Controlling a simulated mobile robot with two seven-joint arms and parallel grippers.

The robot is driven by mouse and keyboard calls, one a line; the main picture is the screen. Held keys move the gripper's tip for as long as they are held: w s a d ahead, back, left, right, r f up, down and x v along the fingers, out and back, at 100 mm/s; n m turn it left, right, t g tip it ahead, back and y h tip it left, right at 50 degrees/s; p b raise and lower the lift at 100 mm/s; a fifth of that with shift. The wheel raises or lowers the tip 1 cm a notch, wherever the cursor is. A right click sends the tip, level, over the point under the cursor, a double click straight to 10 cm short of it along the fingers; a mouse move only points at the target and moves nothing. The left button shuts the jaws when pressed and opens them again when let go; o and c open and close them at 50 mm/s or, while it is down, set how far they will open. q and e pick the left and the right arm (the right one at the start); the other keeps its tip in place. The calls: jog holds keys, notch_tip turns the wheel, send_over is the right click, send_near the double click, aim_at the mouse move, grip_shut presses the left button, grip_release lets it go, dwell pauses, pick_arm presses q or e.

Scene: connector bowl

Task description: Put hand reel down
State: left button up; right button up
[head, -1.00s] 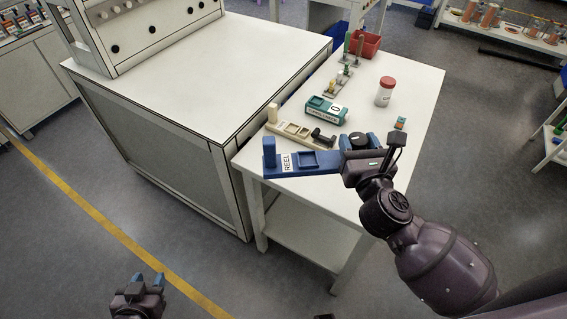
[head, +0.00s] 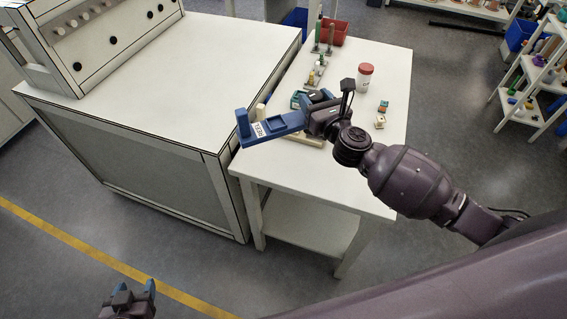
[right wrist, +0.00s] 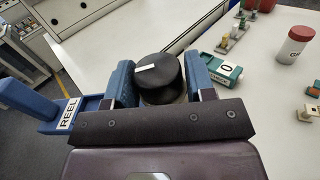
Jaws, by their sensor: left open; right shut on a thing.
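The hand reel (head: 271,127) is a blue bar with an upright post, a white REEL label and a black round drum. The drum (right wrist: 160,72) sits between the two fingers of my right gripper (right wrist: 158,85) in the right wrist view. In the head view my right gripper (head: 318,103) is shut on the reel and appears to hold it above the white table (head: 330,180), its post end out past the table's left edge. My left gripper (head: 127,298) is open and empty, low at the left over the floor.
A beige tool (head: 308,139) lies under the reel, partly hidden. A teal device (right wrist: 218,68) lies just beyond it. A red-lidded jar (head: 365,78), small blocks (head: 382,106) and a red bin (head: 335,34) stand further back. The table's front part is clear.

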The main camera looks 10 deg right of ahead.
jog(key=shift+w+d+r+y, duration=0.1)
jog(key=shift+w+d+y, duration=0.1)
jog(key=shift+w, duration=0.4)
jog(key=shift+w+d+r+y, duration=0.1)
jog(key=shift+w+d, duration=0.1)
jog(key=shift+w, duration=0.4)
jog(key=shift+w+f, duration=0.15)
jog(key=shift+f, duration=0.25)
notch_tip(320, 180, down, 3)
jog(key=shift+r, duration=0.2)
notch_tip(320, 180, down, 3)
jog(key=shift+r, duration=0.2)
jog(key=shift+w+a, duration=0.1)
jog(key=shift+a+f, duration=0.1)
jog(key=shift+f, duration=0.75)
jog(key=shift+d+f+b, duration=0.2)
jog(key=shift+f+b, duration=4.7)
jog(key=shift+f, duration=1.4)
pick_arm(q)
notch_tip(320, 180, down, 9)
jog(key=shift+s+f, duration=0.2)
pick_arm(e)
jog(key=shift+r, duration=0.15)
pick_arm(q)
jog(key=shift+d, duration=0.1)
